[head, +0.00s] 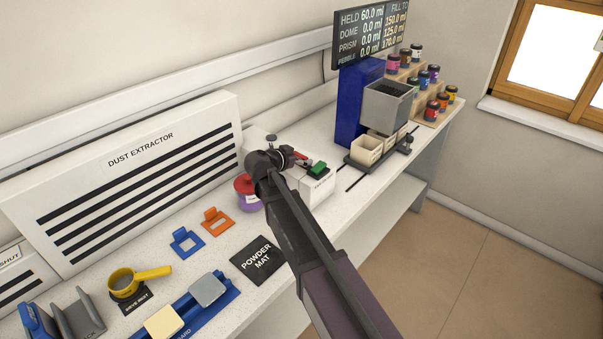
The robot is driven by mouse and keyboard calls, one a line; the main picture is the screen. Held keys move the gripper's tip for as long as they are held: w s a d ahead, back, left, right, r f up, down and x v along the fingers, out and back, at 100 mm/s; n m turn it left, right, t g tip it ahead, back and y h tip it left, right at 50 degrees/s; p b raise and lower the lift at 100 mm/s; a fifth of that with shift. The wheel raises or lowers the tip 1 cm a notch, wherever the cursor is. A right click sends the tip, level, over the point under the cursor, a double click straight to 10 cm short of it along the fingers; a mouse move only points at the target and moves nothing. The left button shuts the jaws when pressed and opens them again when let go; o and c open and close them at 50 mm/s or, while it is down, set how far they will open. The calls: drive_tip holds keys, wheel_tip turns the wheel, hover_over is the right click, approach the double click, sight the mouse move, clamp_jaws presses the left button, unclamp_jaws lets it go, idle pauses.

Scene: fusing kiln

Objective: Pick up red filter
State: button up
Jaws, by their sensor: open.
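A small red piece (300,155), which looks like the red filter, shows just beyond my gripper on top of a white box (318,190). A green piece (319,168) sits to its right on the same box. My gripper (287,155) is over the left part of the box, close to the red piece. It is open. My wrist and arm hide part of the box, and the fingertips are too small to see clearly. I cannot tell whether they touch the red piece.
A red-lidded purple jar (246,194) stands left of my wrist. Blue (186,242) and orange (217,223) holders, a powder mat (258,260) and a yellow sieve (130,283) lie nearer. A blue dispenser (360,105) and paint jars (432,110) stand at the far right.

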drive_tip(key=c, duration=1.1)
drive_tip(key=shift+r, duration=0.2)
wheel_tip(320, 180, up, 18)
drive_tip(key=p, duration=1.8)
drive_tip(key=shift+f, duration=0.2)
